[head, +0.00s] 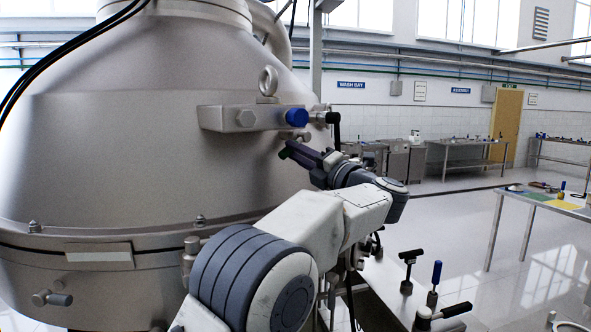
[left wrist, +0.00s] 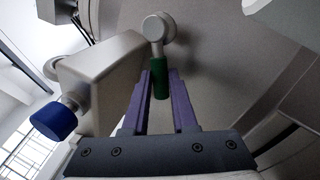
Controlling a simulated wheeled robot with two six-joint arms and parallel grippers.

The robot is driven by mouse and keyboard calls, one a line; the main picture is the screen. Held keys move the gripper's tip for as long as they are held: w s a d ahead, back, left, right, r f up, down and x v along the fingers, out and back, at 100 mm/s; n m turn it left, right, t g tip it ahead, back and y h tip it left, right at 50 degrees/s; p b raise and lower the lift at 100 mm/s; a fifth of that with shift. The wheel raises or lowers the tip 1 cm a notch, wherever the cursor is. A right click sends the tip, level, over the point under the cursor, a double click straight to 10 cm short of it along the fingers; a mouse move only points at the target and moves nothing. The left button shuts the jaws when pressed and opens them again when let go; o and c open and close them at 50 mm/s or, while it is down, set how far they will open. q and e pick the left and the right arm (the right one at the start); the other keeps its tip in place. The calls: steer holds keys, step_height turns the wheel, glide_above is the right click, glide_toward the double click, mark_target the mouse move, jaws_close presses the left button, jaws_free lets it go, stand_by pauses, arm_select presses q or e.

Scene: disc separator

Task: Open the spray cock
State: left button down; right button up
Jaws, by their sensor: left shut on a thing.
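The large steel separator (head: 110,150) fills the left of the head view. A small cock with a green handle (left wrist: 160,83) and a round metal hub (left wrist: 158,27) sits on its wall in the left wrist view. My left gripper (head: 285,149) reaches to the separator's side, below a steel block. In the left wrist view my left gripper (left wrist: 160,75) has its purple fingers on either side of the green handle, shut on it. The handle points down toward the palm. The head view does not show it. My right gripper is out of view.
The steel block (head: 218,118) carries a blue knob (head: 297,117) just above my left gripper, and a black handle (head: 335,130) at its right end. Black and blue handles (head: 436,275) stand below right. Work tables (head: 467,146) stand farther back, with open floor between.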

arm_select(q)
steer(key=shift+w+d+f+n+g+y+b, duration=0.25)
steer(key=shift+f+n+b, duration=0.2)
steer(key=shift+n, duration=0.5)
steer(key=shift+w+d+f+n+g+y+b, duration=0.15)
steer(key=shift+f+n+g+y+b, duration=0.25)
steer(key=shift+n, duration=0.55)
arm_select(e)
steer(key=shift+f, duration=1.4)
arm_select(q)
steer(key=shift+r, duration=0.15)
steer(key=c, duration=1)
jaws_free()
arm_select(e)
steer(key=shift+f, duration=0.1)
